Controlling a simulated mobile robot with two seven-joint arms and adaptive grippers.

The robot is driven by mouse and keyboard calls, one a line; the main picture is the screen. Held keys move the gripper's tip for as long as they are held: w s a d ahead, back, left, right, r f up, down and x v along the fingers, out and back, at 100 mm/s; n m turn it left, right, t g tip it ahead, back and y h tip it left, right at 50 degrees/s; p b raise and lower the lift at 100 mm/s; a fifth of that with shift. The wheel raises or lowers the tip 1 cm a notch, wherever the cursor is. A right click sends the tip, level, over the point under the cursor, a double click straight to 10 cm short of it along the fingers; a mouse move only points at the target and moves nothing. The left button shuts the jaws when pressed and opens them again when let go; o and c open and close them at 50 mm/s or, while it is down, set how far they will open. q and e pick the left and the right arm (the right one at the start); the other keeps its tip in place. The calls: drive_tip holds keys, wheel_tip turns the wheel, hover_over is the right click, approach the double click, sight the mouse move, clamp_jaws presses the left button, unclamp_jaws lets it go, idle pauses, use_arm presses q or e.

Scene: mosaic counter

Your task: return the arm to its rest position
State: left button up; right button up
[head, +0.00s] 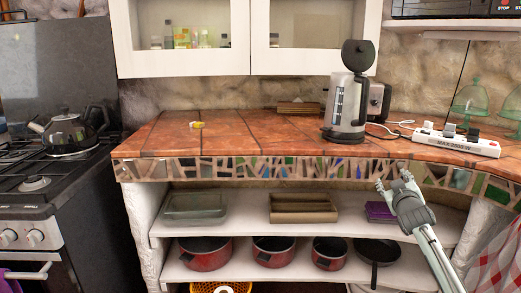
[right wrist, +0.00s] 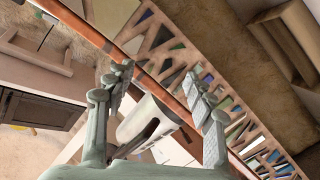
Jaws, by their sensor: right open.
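My right gripper (head: 392,179) is open and empty in front of the counter's mosaic edge, at the right of the head view. Its arm comes in from the lower right. In the right wrist view the two fingers of the right gripper (right wrist: 160,80) stand apart with nothing held between them. The tilted mosaic edge (right wrist: 165,45) shows beyond them. My left gripper is not in view.
An electric kettle (head: 345,108) with its lid up stands on the tiled counter (head: 255,130), near a white power strip (head: 457,142). Pots (head: 206,255) and trays (head: 303,208) fill the shelves below. A stove (head: 45,190) is at left. The counter's left half is mostly clear.

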drive_tip(key=s+a+f+g+y, duration=0.1)
drive_tip(key=s+a+f+g, duration=0.15)
drive_tip(key=s+f, duration=0.65)
drive_tip(key=s+a+f+m+g, duration=0.1)
drive_tip(key=s+f+g, duration=0.25)
drive_tip(key=f, duration=0.95)
drive_tip(key=s+a+f+g+y, duration=0.1)
drive_tip(key=s+f+g, duration=0.2)
drive_tip(key=s+f, duration=0.6)
drive_tip(key=s+a+f+g, duration=0.1)
drive_tip(key=s+a+f, duration=0.1)
drive_tip(key=s+f, duration=0.4)
drive_tip(key=s+a+f+g, duration=0.2)
drive_tip(key=s+f, duration=0.5)
drive_tip(key=s, duration=0.8)
drive_tip(key=s+a+f+g+y, duration=0.1)
drive_tip(key=s+a+f+g, duration=0.1)
drive_tip(key=s+f, duration=0.5)
drive_tip(key=s+a, duration=0.1)
drive_tip(key=s, duration=0.3)
drive_tip(key=shift+a+f, duration=0.15)
drive_tip(key=shift+f, duration=0.1)
drive_tip(key=shift+w, duration=0.1)
